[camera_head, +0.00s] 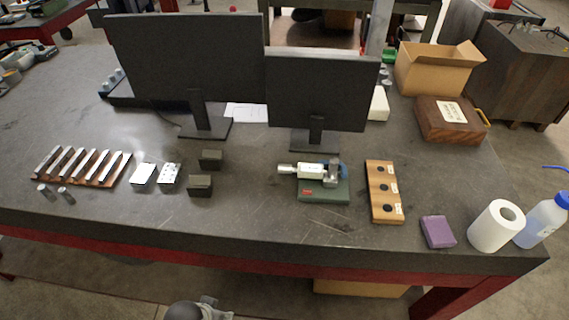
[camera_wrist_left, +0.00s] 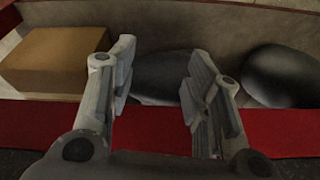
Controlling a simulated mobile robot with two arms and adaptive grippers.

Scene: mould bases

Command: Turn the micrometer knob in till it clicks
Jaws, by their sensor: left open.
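The micrometer (camera_head: 312,171) lies sideways on a green base block (camera_head: 323,192) on the grey workbench, in front of the right monitor. Its silver knob (camera_head: 286,169) points left, and its grey frame (camera_head: 334,172) is at the right end. My left gripper (camera_wrist_left: 160,75) is open and empty in the left wrist view, with its two fingers wide apart. The micrometer is not in that view. A grey part of my arm shows at the bottom edge of the head view, well away from the micrometer. My right gripper is not in view.
Two monitors (camera_head: 190,60) stand behind. A wooden board (camera_head: 383,180) with black discs lies right of the micrometer; dark blocks (camera_head: 200,186) lie left. A purple block (camera_head: 438,232), paper roll (camera_head: 495,226) and bottle (camera_head: 540,222) stand right. The bench front before the micrometer is clear.

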